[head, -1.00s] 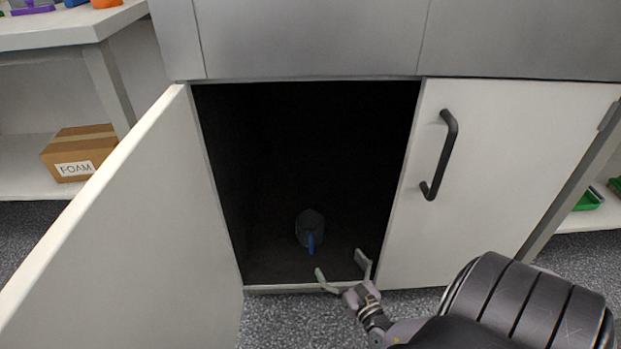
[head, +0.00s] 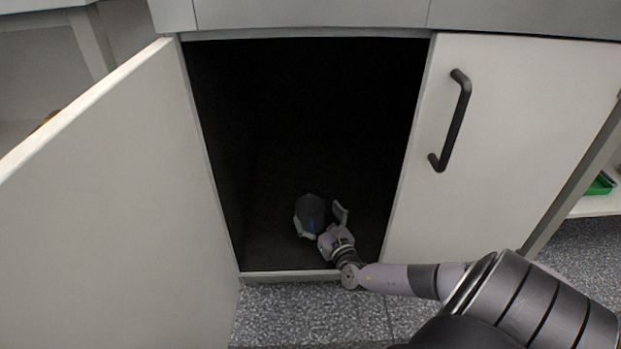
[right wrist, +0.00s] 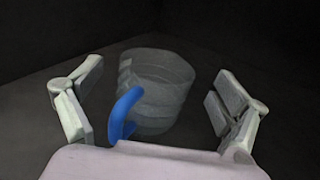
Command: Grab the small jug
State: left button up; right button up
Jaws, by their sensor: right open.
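The small jug (head: 311,213) stands on the floor of the dark open cupboard. In the right wrist view the jug (right wrist: 160,90) is a clear, greyish vessel with a blue handle (right wrist: 123,112) facing me. My right gripper (head: 322,219) reaches into the cupboard opening at the jug. In the right wrist view its fingers (right wrist: 157,112) are spread wide, one on each side of the jug, with gaps between them and its wall. In the head view the gripper hides part of the jug. My left gripper is not in view.
The left cupboard door (head: 95,190) stands open toward me. The right door (head: 500,150) is shut, with a black handle (head: 452,120). The cupboard's bottom edge (head: 290,276) lies just under my right wrist. The cupboard around the jug looks empty, though its back is very dark.

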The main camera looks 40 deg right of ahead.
aim_at(305, 198)
jog(key=x, duration=0.1)
jog(key=b+x, duration=0.1)
jog(key=x, duration=0.1)
jog(key=shift+w+f+b, duration=0.2)
jog(key=shift+f+b, duration=0.05)
jog(key=shift+b, duration=0.15)
jog(key=shift+w+d+r, duration=0.1)
jog(key=shift+w+r, duration=0.05)
jog(key=shift+c, duration=0.5)
jog(key=c, duration=1.2)
